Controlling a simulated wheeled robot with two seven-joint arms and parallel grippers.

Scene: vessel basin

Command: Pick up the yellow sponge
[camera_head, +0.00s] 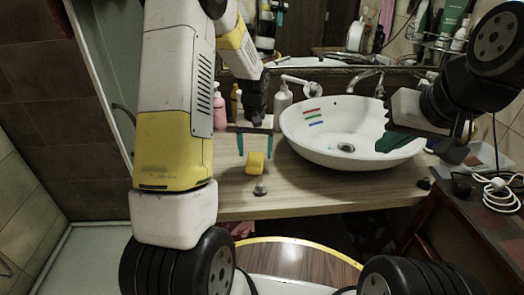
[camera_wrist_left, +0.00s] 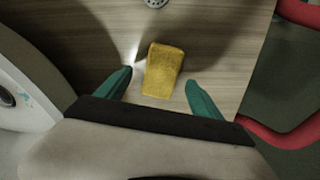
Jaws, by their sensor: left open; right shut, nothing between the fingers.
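The yellow sponge (camera_head: 255,163) is a small block on the wooden counter (camera_head: 320,192), left of the white basin. In the left wrist view the sponge (camera_wrist_left: 162,70) lies between and just beyond the two green fingers. My left gripper (camera_head: 255,146) points down above the sponge with its fingers spread. In the left wrist view this gripper (camera_wrist_left: 159,80) is open and empty, one finger on each side of the sponge, with gaps visible. My right gripper (camera_head: 398,143) is shut and empty over the right side of the basin; its fingertips are partly hard to make out.
The white basin (camera_head: 300,137) has coloured stripes inside. A pink bottle (camera_head: 219,110) and a white pump bottle (camera_head: 282,103) stand behind my left gripper. A small grey metal knob-like object (camera_head: 260,189) is in front of the sponge. Cables (camera_head: 500,190) lie at the right.

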